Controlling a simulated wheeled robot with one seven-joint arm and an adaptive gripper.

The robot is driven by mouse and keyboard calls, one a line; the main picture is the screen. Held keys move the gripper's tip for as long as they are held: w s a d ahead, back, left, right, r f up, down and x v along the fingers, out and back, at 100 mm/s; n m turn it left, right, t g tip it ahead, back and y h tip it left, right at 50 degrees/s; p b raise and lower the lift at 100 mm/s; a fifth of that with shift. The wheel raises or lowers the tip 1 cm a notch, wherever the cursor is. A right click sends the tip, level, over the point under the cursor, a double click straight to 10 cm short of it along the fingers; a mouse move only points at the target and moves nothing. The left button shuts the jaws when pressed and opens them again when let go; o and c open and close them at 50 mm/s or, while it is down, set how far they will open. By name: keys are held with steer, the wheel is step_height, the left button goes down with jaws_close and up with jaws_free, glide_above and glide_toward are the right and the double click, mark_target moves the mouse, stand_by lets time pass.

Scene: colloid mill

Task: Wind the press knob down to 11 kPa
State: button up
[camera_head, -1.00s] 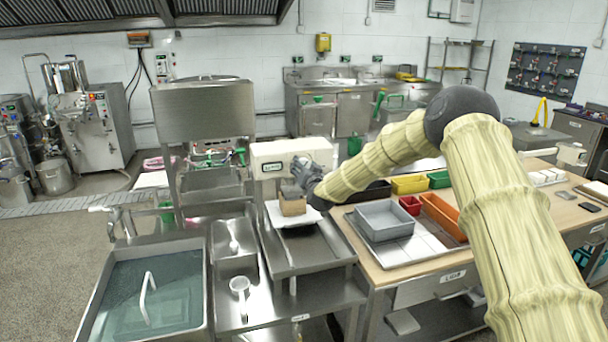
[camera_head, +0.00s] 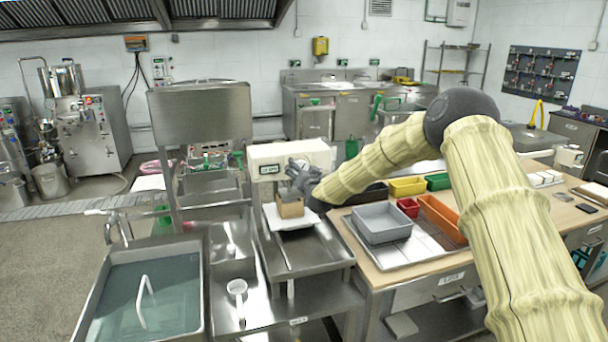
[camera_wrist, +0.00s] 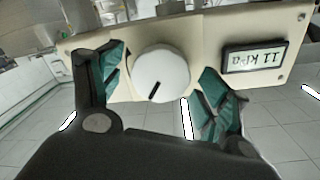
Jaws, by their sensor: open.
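The press knob (camera_wrist: 161,73) is a round white dial with a dark pointer mark, on the cream press panel (camera_wrist: 213,40). The small display (camera_wrist: 253,57) beside it reads 11 kPa, upside down in the wrist view. My gripper (camera_wrist: 163,88) is open, its green-padded fingers on either side of the knob; a gap shows at the left finger and the right finger is near the knob's edge. In the head view my gripper (camera_head: 302,178) is in front of the cream press housing (camera_head: 290,160) and hides the knob. A brown block (camera_head: 290,208) sits on a white sheet below the press.
A steel tray bench (camera_head: 308,255) is under the press. A water-filled sink (camera_head: 150,290) is at the left. A wooden table with a grey bin (camera_head: 382,222) and an orange tray (camera_head: 442,215) is at the right, under my arm.

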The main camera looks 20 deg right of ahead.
steer(key=s, duration=1.2)
steer(key=s+a+f+n+g+y, duration=0.1)
steer(key=s+a+f+g, duration=0.15)
steer(key=s+f, duration=0.8)
steer(key=s+a+f+n+g, duration=0.15)
steer(key=s+f+g, duration=0.25)
steer(key=s+f, duration=0.65)
steer(key=s+a+f+n+g+y, duration=0.1)
steer(key=s+a+f+g, duration=0.35)
steer(key=f, duration=0.95)
steer(key=s+d+f+g, duration=0.1)
steer(key=s+f+g, duration=0.1)
steer(key=s, duration=1.1)
steer(key=s+d+f+n+g+h, duration=0.1)
steer(key=s+f, duration=0.4)
steer(key=s, duration=0.9)
steer(key=s+d+f+g, duration=0.2)
steer(key=s+f+g, duration=0.2)
steer(key=s, duration=0.9)
steer(key=shift+s+d+h, duration=0.2)
steer(key=shift+d+h, duration=0.1)
steer(key=shift+n, duration=0.25)
